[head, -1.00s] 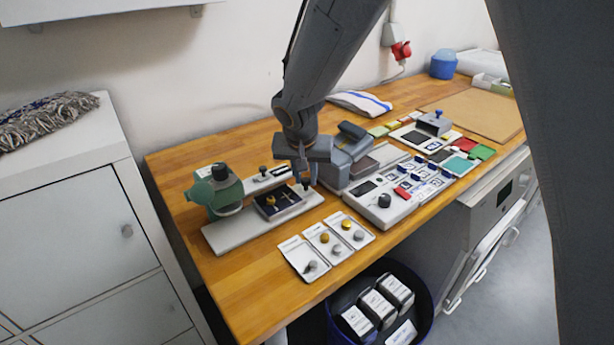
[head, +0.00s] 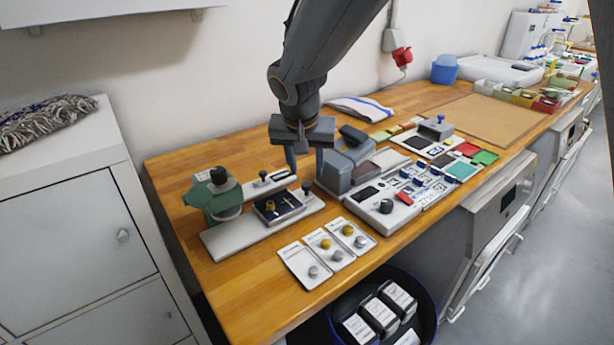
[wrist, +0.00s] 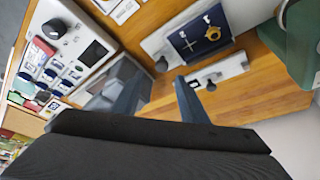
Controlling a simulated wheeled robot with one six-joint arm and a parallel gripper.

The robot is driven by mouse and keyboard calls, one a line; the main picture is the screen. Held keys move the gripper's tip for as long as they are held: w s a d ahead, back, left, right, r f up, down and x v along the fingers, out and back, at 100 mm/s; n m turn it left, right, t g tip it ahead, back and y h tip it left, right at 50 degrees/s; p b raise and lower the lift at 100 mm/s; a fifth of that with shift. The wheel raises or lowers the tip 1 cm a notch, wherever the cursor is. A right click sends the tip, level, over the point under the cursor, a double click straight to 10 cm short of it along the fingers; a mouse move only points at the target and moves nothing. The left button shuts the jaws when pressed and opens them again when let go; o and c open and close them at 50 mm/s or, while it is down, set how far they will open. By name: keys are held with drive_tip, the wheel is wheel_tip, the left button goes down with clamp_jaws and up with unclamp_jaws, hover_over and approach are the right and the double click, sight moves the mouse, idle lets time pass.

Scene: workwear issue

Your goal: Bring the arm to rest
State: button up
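My gripper (head: 306,167) is raised above the wooden workbench (head: 250,290), between the green press and the grey device. Its two fingers are apart with nothing between them. In the wrist view my gripper (wrist: 160,98) also shows open and empty, with bench top beyond the fingers. My arm comes down from the top of the head view and is clear of the objects in both views.
A green press (head: 215,200) on a white base stands at left, with a dark tray (head: 278,207) holding a brass part. A grey device (head: 345,162) and a control panel (head: 385,208) are at right. Small cards (head: 303,267) lie in front. A bin (head: 432,325) stands below.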

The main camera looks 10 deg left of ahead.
drive_tip(key=shift+v, duration=0.75)
drive_tip(key=s+d+f+g, duration=0.1)
drive_tip(key=s+d+f, duration=0.15)
drive_tip(key=d, duration=0.65)
drive_tip(key=s+d+f+g, duration=0.1)
drive_tip(key=s+d, duration=0.2)
drive_tip(key=d, duration=0.5)
drive_tip(key=s+d+f+g, duration=0.1)
drive_tip(key=s+d+f, duration=0.3)
drive_tip(key=s+d, duration=0.8)
drive_tip(key=shift+s+d+f, duration=0.2)
drive_tip(key=shift+d, duration=0.3)
